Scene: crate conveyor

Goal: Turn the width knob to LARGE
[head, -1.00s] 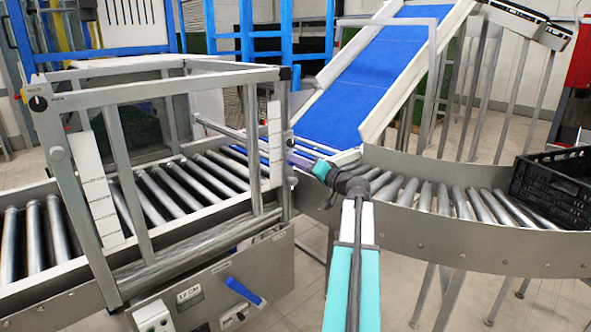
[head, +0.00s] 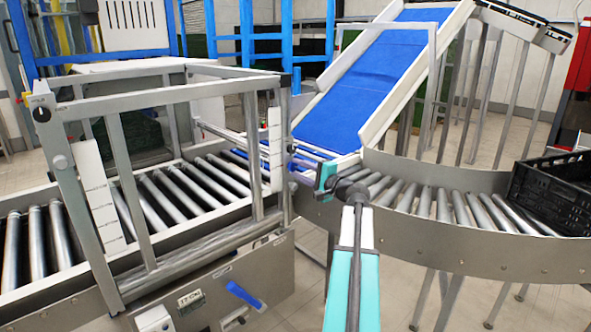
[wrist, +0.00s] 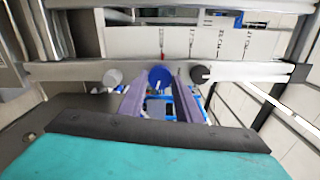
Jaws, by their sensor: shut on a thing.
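In the wrist view, a round blue knob (wrist: 160,77) sits on a grey metal rail (wrist: 70,72), between the two purple fingers of my gripper (wrist: 159,86). The fingers are shut on it, one on each side. A light grey knob (wrist: 113,77) is to its left and a black knob (wrist: 200,74) to its right. White scale plates (wrist: 225,43) with marks and a small red pointer stand above the rail; their lettering is too small to read. In the head view my gripper (head: 291,162) is at the right post of the metal frame, where the blue knob is hidden.
The metal frame (head: 170,92) stands over a roller conveyor (head: 190,190). A curved roller conveyor (head: 480,255) runs right to a black crate (head: 550,190). A blue belt ramp (head: 365,80) rises behind. A blue lever (head: 243,293) is on the front panel.

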